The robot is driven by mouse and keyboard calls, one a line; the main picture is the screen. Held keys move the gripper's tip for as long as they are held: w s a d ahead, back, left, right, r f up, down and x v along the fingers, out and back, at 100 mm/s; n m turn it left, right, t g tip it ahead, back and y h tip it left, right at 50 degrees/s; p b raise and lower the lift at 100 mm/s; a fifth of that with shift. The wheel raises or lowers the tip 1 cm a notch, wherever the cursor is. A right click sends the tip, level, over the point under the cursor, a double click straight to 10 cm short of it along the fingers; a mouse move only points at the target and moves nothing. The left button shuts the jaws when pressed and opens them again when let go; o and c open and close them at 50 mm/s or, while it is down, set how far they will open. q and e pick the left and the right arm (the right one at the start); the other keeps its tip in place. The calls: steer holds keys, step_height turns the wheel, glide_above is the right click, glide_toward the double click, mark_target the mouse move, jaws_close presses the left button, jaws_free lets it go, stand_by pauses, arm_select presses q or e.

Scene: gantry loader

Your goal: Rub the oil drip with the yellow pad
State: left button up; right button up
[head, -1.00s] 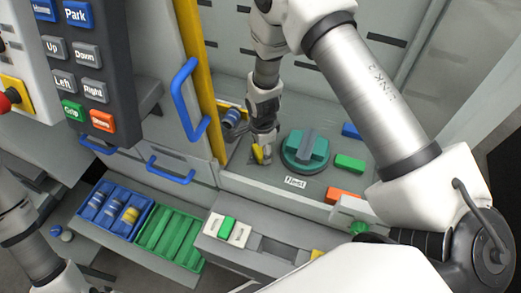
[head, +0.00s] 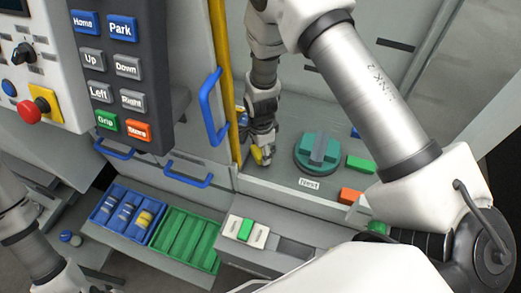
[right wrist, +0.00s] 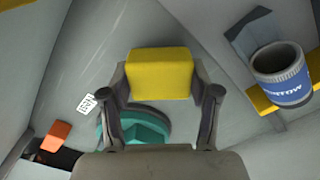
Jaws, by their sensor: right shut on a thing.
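My right gripper (head: 262,150) is shut on the yellow pad (right wrist: 158,73), which sits between its two fingers in the right wrist view. In the head view the pad (head: 261,157) is low over the grey enclosure floor, left of the round teal fixture and beside the yellow post. I cannot tell whether the pad touches the floor. I cannot make out the oil drip in either view; the gripper and pad may cover it. My left arm enters at the left edge of the head view, but its gripper is out of view.
The teal fixture (head: 317,153) has a "Nest" label (head: 309,183) in front. Green (head: 361,164) and orange (head: 351,196) blocks lie to its right. A blue labelled cup (right wrist: 283,75) stands in a yellow holder close to the gripper. A blue handle (head: 210,106) juts out left.

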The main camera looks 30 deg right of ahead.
steer(key=shift+s+d+r+p, duration=0.15)
steer(key=shift+r+p, duration=0.4)
steer(key=shift+r, duration=0.55)
steer(key=shift+w+r+p, duration=0.2)
steer(key=shift+r+p, duration=0.65)
steer(key=shift+r, duration=0.25)
steer(key=shift+r+p, duration=0.3)
steer(key=shift+r, duration=0.1)
steer(key=shift+s, duration=0.1)
